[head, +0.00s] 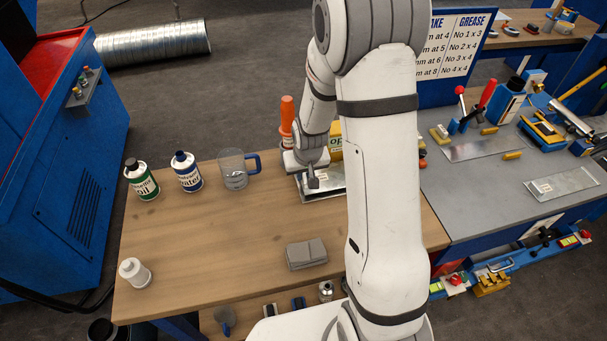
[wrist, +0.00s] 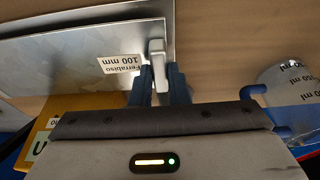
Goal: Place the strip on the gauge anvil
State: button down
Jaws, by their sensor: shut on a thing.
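My gripper (head: 312,184) is shut at the edge of the metal strip (wrist: 85,45) over the wooden table. In the wrist view, a small silver tab (wrist: 158,62) is between my two dark fingers and lies against the strip; I cannot tell how the two are joined. The strip is flat, shiny sheet with a label reading "100 mm". In the head view the strip (head: 332,185) is partly behind my arm. A blue device with a red lever (head: 487,93) stands on the grey bench; I cannot tell whether it holds the gauge anvil.
A clear jug (head: 233,170), a water can (head: 187,172) and an oil can (head: 141,180) stand left of my gripper. An orange-topped bottle (head: 287,118) stands behind it. Sheets (head: 485,149) lie on the grey bench.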

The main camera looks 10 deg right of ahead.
jog(key=shift+s+f, duration=0.1)
jog(key=shift+f, duration=0.55)
jog(key=shift+s+r, duration=0.1)
jog(key=c, duration=1.4)
grip_release()
jog(key=b+v, duration=0.1)
jog(key=v, duration=1.1)
jog(key=s+r, duration=0.3)
jog(key=s, duration=0.3)
jog(key=s+r, duration=0.4)
jog(key=s, duration=0.2)
jog(key=s+r, duration=0.4)
jog(key=s, duration=0.3)
jog(key=shift+r, duration=0.1)
